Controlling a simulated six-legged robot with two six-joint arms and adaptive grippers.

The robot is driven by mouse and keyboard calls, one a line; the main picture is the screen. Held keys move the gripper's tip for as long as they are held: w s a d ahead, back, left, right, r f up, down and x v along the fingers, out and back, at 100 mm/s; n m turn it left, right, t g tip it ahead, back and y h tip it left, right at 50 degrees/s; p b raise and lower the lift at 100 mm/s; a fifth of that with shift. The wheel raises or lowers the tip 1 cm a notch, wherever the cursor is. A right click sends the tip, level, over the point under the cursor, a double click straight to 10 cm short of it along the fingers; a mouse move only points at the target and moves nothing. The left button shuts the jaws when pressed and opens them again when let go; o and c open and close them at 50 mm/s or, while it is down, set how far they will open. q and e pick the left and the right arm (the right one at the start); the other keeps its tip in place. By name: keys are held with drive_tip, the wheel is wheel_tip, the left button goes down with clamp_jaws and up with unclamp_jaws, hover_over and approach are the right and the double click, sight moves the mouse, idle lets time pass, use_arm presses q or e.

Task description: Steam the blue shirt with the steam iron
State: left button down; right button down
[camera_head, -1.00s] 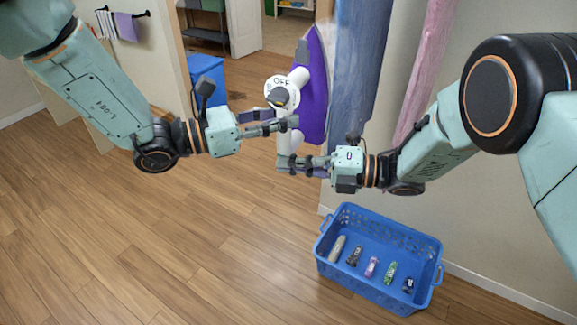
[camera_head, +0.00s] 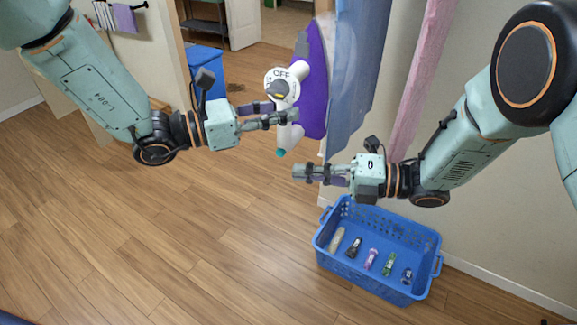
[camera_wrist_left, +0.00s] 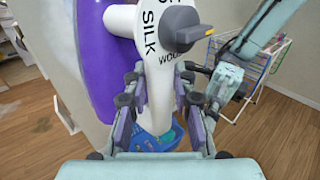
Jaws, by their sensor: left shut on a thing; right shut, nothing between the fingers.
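The steam iron (camera_head: 283,90) is white and purple, with a dial marked OFF on its end. My left gripper (camera_head: 289,119) is shut on its white handle. In the left wrist view the fingers close on both sides of the handle (camera_wrist_left: 158,95), and the dial shows SILK and WOOL. The iron's purple body (camera_head: 313,85) faces the blue shirt (camera_head: 355,75), which hangs just behind and to the right of it. I cannot tell whether they touch. My right gripper (camera_head: 300,172) is shut and empty, below the iron and in front of the shirt's lower end.
A blue basket (camera_head: 432,262) on the floor at the lower right holds several small items. A pink garment (camera_head: 423,85) hangs right of the shirt. A blue bin (camera_head: 205,75) stands at the back left. The wooden floor at the lower left is clear.

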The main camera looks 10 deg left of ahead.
use_arm(q)
drive_tip(key=shift+w+r, duration=0.15)
drive_tip(key=shift+r, duration=0.05)
drive_tip(key=shift+a, duration=0.1)
use_arm(e)
drive_tip(key=d, duration=0.4)
drive_tip(key=shift+d+r, duration=0.15)
drive_tip(key=shift+d, duration=0.2)
drive_tip(key=shift+d, duration=0.1)
idle(0.6)
idle(0.7)
